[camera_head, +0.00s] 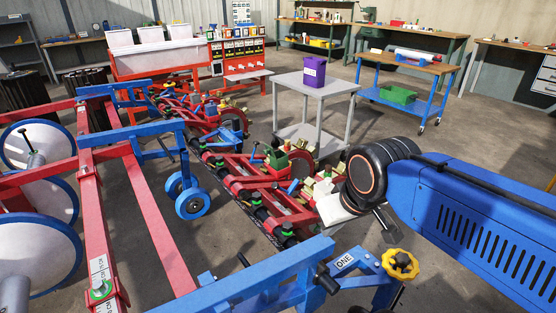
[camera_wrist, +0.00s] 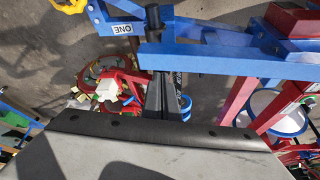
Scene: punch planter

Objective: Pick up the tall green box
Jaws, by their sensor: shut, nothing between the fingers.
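No box that is clearly both tall and green stands out. A low, wide green bin (camera_head: 398,95) sits on the lower shelf of the blue cart at the right back. A small green box (camera_head: 278,159) sits on the red planter frame in the middle. A tall box on the grey cart is purple (camera_head: 314,72). My gripper (camera_head: 391,235) hangs at right of centre, over the planter's near side and apart from these boxes. In the wrist view my gripper (camera_wrist: 162,78) shows dark fingers together, with nothing between them.
Blue planter beams (camera_head: 265,280) and a yellow knob (camera_head: 400,263) stand close to my gripper. The grey cart (camera_head: 327,91) and blue cart (camera_head: 442,69) stand behind the planter. Workbenches line the back wall. Open floor (camera_head: 440,143) lies before the blue cart.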

